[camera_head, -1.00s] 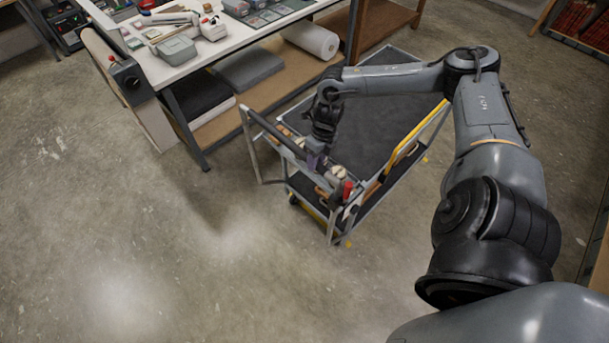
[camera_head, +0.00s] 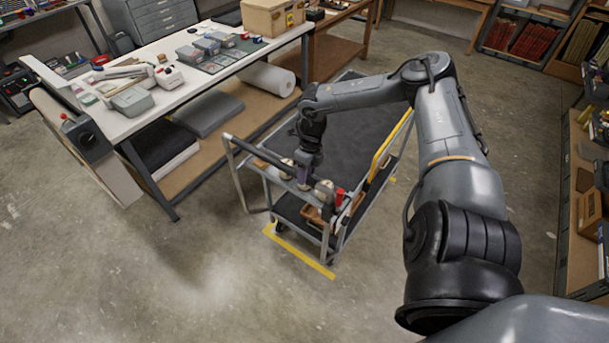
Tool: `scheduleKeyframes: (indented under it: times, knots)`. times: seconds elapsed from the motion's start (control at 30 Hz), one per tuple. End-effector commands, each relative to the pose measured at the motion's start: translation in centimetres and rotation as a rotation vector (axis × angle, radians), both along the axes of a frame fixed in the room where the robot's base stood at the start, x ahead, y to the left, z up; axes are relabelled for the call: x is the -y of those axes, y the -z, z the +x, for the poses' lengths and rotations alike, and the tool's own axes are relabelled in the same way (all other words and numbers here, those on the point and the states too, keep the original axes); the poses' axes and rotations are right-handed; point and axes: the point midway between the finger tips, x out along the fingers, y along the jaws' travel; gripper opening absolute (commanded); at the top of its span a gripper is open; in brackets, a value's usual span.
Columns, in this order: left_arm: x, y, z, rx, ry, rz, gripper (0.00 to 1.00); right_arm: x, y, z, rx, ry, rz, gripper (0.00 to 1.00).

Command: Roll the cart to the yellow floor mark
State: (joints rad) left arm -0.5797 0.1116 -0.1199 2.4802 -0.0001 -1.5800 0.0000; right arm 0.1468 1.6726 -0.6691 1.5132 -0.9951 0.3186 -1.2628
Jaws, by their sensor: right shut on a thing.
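The cart (camera_head: 350,128) is a grey metal frame with a dark top deck, a lower shelf and a yellow strip along its right side. It stands beside the workbench. My right gripper (camera_head: 304,182) is at its near end, shut on the dark handle bar (camera_head: 262,157); the fingertips are small and partly hidden. A yellow floor mark (camera_head: 300,252) shows as a line on the concrete just in front of the cart's near end. A small yellow patch (camera_head: 393,179) shows by the cart's right side. My left gripper is out of view.
The workbench (camera_head: 150,120) with boxes and tools runs along the cart's left. Small items, one with a red top (camera_head: 339,196), sit at the cart's near end. Shelving (camera_head: 575,240) stands at the right edge. The floor at front left is clear.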

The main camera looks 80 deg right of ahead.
Motion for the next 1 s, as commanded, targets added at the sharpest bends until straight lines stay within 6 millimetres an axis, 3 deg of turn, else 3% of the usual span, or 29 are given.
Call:
scheduleKeyframes:
  times: [0.07,0.1,0.23,0.67,1.0]
  knots:
    - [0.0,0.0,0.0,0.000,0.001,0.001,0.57,0.0,0.1,0.0,-0.002,0.000,-0.002,0.00]
    - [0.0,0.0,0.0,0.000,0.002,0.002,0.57,0.0,0.1,0.0,-0.002,0.000,-0.002,0.36]
    - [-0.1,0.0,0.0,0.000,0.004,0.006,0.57,0.0,0.1,0.0,-0.001,0.000,-0.002,0.56]
    - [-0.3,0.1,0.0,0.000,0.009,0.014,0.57,0.2,-0.7,0.0,0.000,0.000,-0.003,0.57]
    - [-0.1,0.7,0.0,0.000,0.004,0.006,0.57,1.2,-5.8,-0.4,0.000,0.000,-0.005,0.57]
